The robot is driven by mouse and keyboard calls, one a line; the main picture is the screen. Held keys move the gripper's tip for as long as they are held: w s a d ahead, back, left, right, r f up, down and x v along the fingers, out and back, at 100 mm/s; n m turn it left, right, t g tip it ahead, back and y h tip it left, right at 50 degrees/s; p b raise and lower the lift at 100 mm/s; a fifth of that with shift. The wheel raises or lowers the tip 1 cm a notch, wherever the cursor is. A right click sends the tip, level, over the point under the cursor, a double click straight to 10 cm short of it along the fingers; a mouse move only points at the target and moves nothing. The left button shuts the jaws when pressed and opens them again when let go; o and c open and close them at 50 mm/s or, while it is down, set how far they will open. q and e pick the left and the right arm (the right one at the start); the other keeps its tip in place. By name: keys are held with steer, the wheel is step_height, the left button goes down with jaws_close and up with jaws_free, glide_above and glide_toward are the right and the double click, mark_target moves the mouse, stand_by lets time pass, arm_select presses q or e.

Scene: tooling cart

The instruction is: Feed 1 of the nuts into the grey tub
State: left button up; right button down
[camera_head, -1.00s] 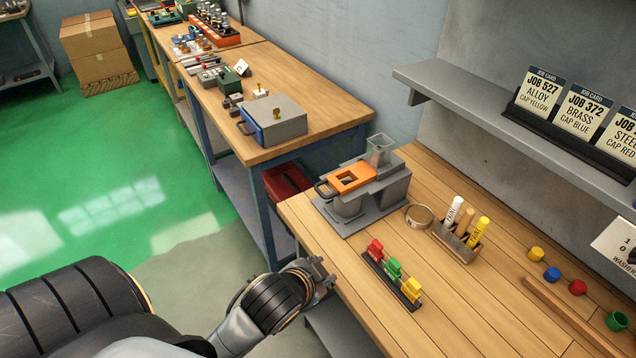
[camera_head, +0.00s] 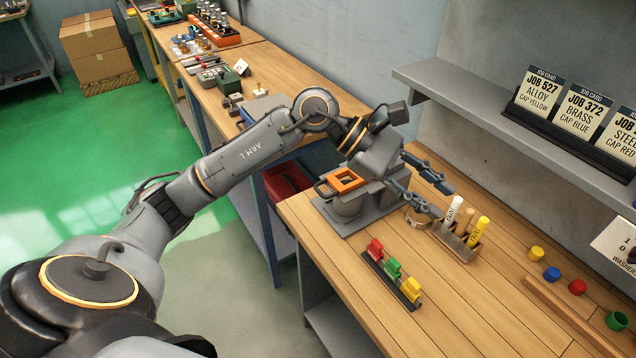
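A grey dispenser stand (camera_head: 345,224) sits at the bench's far left corner, with an orange slide (camera_head: 345,181) on top. A rounded grey tub-like body (camera_head: 347,205) shows under the slide; I cannot tell whether it is the grey tub. The clear hopper at the back of the stand is hidden behind my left arm. No nuts can be made out. My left gripper (camera_head: 444,200) is open and empty, fingers pointing right, above the bench between the stand and the marker holder. My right gripper is not in view.
A tan ring (camera_head: 418,221) lies below my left gripper. A wooden holder (camera_head: 457,243) with markers, a rack of coloured clips (camera_head: 392,275) and loose caps (camera_head: 552,274) are nearby. A grey shelf (camera_head: 500,125) with job cards overhangs the back. The bench's front is clear.

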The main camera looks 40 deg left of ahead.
arm_select(q)
steer(key=w+a+f+m+y, duration=0.2)
steer(key=a+y, duration=0.5)
steer(key=a, duration=0.5)
steer(key=y, duration=0.5)
glide_toward(318, 191)
steer(key=shift+g, duration=0.3)
steer(key=f+p, duration=0.1)
steer(key=f, duration=0.1)
steer(key=w+f+p, duration=0.1)
steer(key=f, duration=0.2)
steer(key=f+p, duration=0.1)
steer(key=f, duration=0.1)
steer(key=shift+w+d+f+p, duration=0.2)
steer(key=shift+w+d+p, duration=0.05)
steer(key=shift+w+p, duration=0.15)
jaws_close()
